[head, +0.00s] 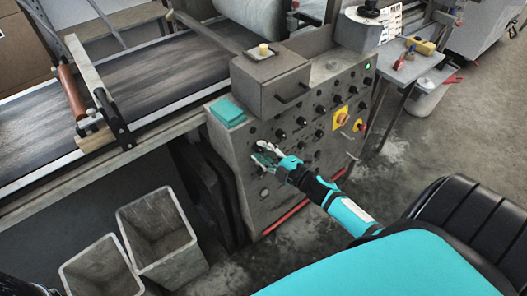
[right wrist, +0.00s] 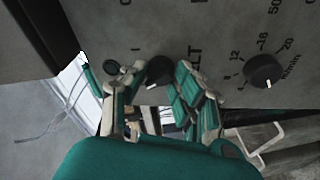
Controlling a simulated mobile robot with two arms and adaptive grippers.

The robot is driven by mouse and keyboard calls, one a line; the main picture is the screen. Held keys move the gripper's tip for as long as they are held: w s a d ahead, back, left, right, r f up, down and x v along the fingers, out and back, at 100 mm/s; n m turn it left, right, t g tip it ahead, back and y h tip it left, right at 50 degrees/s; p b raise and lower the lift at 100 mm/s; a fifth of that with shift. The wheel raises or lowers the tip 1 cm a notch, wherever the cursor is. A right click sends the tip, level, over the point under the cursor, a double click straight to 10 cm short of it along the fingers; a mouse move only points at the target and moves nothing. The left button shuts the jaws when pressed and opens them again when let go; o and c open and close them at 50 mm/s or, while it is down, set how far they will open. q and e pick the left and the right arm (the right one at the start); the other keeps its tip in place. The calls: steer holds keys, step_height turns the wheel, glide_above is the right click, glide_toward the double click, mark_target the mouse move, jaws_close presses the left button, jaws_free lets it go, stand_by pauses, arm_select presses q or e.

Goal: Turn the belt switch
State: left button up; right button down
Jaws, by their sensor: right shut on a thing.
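The belt switch (right wrist: 158,70) is a black knob with a white pointer mark, on the grey control panel (head: 290,185). Part of its label, "LT", shows beside it in the right wrist view, and a "1" mark shows at its upper left. The white mark points down and slightly left. My right gripper (head: 262,155), teal and pale grey, is at the left part of the panel. In the right wrist view its fingers (right wrist: 153,80) stand on both sides of the knob, shut on it. In the head view the gripper hides the knob. My left gripper is not in view.
Other black knobs cover the panel; a dial with numbers (right wrist: 263,70) is right of the switch. A small black button (right wrist: 111,67) is left. Two grey bins (head: 160,235) stand below the conveyor (head: 150,80).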

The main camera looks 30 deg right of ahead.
stand_by(0.4)
steer(key=c, duration=1)
jaws_free()
steer(key=v, duration=1.2)
